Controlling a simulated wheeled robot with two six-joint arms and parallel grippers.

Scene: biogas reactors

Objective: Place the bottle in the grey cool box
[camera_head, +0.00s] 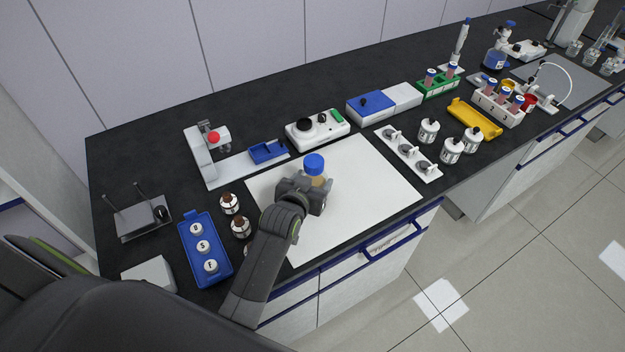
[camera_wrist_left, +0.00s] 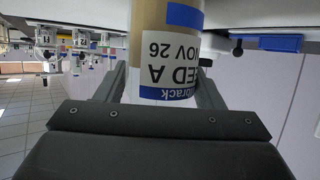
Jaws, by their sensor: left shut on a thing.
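The bottle (camera_head: 315,170) has a blue cap and a tan body. It stands roughly upright in my left gripper (camera_head: 304,192), above or on the white mat; I cannot tell whether it touches. In the left wrist view, the bottle (camera_wrist_left: 167,50) with its white and blue label sits between the two fingers of the left gripper (camera_wrist_left: 165,85), which are shut on it. I cannot pick out a grey cool box for sure. A pale grey box (camera_head: 148,275) at the lower left is partly hidden by my arm. My right gripper is not in view.
The white mat (camera_head: 385,195) is largely clear on its right side. Brown bottles (camera_head: 229,203) and a blue tray (camera_head: 222,262) stand left of the arm. A stirrer-like device (camera_head: 318,128) and a rack of black-fitted holders (camera_head: 408,155) border the mat.

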